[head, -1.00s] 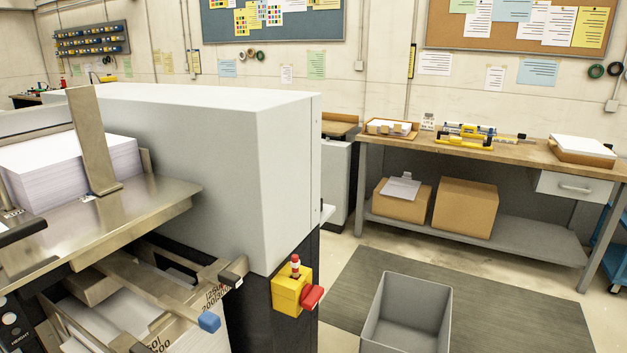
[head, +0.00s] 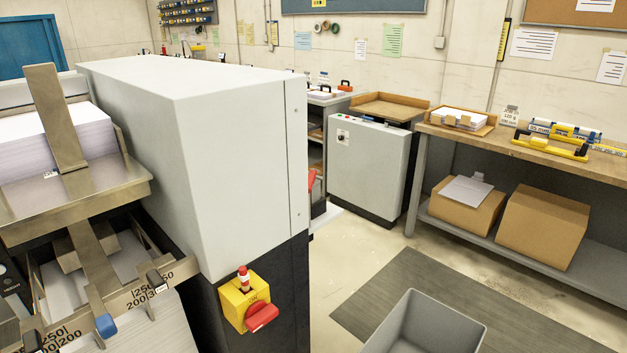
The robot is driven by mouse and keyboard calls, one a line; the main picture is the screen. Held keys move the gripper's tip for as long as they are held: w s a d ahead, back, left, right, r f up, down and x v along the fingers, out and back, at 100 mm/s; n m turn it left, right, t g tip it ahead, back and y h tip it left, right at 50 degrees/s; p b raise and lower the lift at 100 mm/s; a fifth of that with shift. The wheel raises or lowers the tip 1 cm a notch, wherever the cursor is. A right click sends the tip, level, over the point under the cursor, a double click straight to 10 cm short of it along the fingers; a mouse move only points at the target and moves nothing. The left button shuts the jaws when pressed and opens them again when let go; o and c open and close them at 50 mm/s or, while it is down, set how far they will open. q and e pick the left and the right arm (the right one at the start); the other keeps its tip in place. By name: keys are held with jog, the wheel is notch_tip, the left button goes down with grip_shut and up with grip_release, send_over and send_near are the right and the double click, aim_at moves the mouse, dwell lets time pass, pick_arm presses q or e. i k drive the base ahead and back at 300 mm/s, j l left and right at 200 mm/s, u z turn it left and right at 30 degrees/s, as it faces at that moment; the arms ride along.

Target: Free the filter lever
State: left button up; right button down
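A yellow box (head: 237,302) with a red handle (head: 262,316) on its front is fixed to the dark lower side of the grey machine (head: 240,150). A small red and white piece (head: 243,278) stands up on top of the box. Another red part (head: 312,181), partly hidden, shows behind the machine's right edge. I cannot tell which of these, if any, is the filter lever. Neither of my grippers is in view.
A grey open bin (head: 425,325) stands on the dark floor mat (head: 365,300). A workbench (head: 530,150) with cardboard boxes (head: 543,228) beneath is at the right. A grey cabinet (head: 367,170) stands beyond the machine. A paper stack (head: 55,140) lies on the machine's metal tray.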

aim_at(312, 174)
jog(key=i+l+z, duration=0.15)
jog(key=l, duration=0.25)
jog(key=i+l+z, duration=0.15)
jog(key=l, duration=0.25)
jog(key=i+l+z, duration=0.15)
jog(key=l, duration=0.25)
jog(key=i+l+z, duration=0.15)
jog(key=i+l, duration=0.15)
